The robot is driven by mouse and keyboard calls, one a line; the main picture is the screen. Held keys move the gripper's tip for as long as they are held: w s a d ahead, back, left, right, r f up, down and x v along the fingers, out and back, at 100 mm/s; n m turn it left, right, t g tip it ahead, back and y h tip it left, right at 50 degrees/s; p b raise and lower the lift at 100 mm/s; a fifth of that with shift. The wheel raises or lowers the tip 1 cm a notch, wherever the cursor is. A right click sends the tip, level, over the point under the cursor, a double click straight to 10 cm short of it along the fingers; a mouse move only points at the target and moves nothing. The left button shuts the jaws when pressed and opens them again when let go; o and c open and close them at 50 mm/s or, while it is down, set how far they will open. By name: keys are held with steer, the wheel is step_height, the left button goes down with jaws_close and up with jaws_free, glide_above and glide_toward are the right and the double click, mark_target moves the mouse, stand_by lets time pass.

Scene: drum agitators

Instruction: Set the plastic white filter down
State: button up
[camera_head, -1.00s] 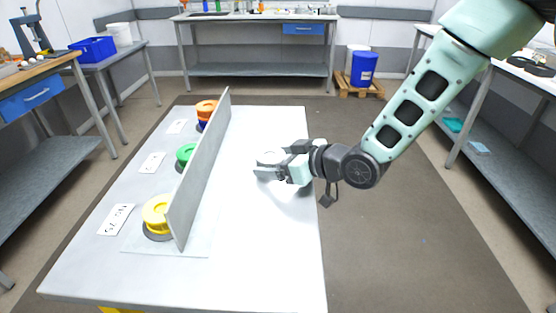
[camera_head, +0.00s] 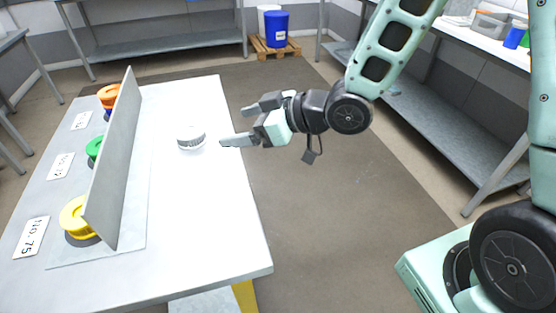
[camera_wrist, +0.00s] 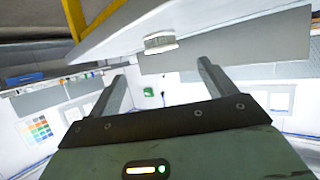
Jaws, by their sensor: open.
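The white plastic filter (camera_head: 190,138) is a short round piece with a ridged side. It stands on the light grey table (camera_head: 205,215), to the right of the upright grey panel. My gripper (camera_head: 232,122) is open and empty, at the table's right edge, to the right of the filter and apart from it. In the wrist view the filter (camera_wrist: 160,43) shows beyond the two spread fingers of my gripper (camera_wrist: 162,80), with nothing between them.
An upright grey panel (camera_head: 112,160) divides the table. Behind it are orange (camera_head: 108,96), green (camera_head: 94,150) and yellow (camera_head: 78,217) round pieces with number cards. A blue drum (camera_head: 277,29) stands on a pallet at the back. The table's front right is clear.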

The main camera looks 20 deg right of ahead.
steer(key=s+d+m+g+h, duration=0.1)
steer(key=s+g+h, duration=0.3)
steer(key=s, duration=0.7)
steer(key=s+d+m+g+h, duration=0.2)
steer(key=s+h, duration=0.4)
steer(key=s, duration=0.6)
steer(key=shift+d+r+g, duration=0.45)
steer(key=shift+d+g, duration=0.45)
steer(key=shift+d, duration=0.05)
step_height(320, 180, up, 4)
steer(key=p, duration=0.4)
